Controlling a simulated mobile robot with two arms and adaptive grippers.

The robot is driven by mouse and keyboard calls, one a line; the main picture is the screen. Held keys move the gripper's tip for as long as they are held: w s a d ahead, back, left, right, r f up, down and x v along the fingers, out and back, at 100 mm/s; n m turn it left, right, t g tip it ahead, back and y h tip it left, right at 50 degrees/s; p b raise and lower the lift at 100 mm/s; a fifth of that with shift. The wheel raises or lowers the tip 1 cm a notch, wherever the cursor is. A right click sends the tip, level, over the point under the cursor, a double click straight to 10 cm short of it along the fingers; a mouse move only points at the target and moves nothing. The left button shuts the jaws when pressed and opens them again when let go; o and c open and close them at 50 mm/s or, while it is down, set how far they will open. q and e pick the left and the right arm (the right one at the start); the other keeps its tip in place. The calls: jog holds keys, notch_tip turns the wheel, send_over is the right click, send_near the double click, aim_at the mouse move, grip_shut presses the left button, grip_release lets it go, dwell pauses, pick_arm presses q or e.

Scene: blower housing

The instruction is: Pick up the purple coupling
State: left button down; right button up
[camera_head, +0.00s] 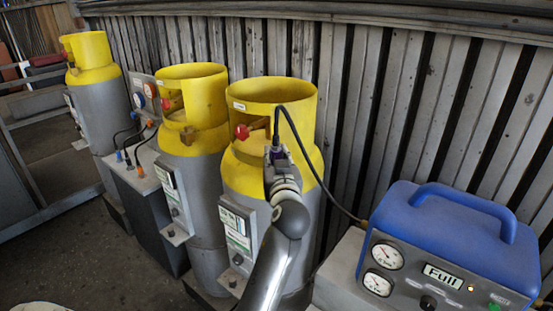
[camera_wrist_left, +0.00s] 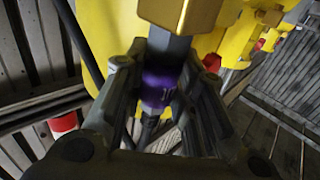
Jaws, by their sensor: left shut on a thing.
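The purple coupling (camera_wrist_left: 159,88) sits between the two fingers of my left gripper (camera_wrist_left: 155,95) in the left wrist view, and the fingers are shut on it. In the head view the left gripper (camera_head: 277,157) is in front of the nearest yellow-topped cylinder (camera_head: 238,165), and only a little of the purple coupling (camera_head: 276,148) shows above the fingers. A black hose runs up from the coupling and arcs over to the right. A brass fitting (camera_wrist_left: 180,14) is just beyond the coupling in the wrist view. Whether the coupling is still joined to it, I cannot tell. My right gripper is not in view.
Two more yellow-topped cylinders (camera_head: 192,110) (camera_head: 92,75) stand to the left. A blue machine (camera_head: 450,230) with gauges stands at the right. A red valve knob (camera_head: 242,132) is close to my left gripper. A corrugated wall (camera_head: 400,120) closes off the back.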

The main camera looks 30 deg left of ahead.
pick_arm(q)
jog(key=shift+f, duration=0.15)
jog(key=shift+r+b, duration=0.65)
jog(key=shift+r, duration=0.15)
jog(key=s+a+r+b, duration=0.4)
jog(key=s+r, duration=0.7)
jog(key=s, duration=0.2)
jog(key=shift+a+r, duration=0.2)
jog(key=shift+r, duration=0.05)
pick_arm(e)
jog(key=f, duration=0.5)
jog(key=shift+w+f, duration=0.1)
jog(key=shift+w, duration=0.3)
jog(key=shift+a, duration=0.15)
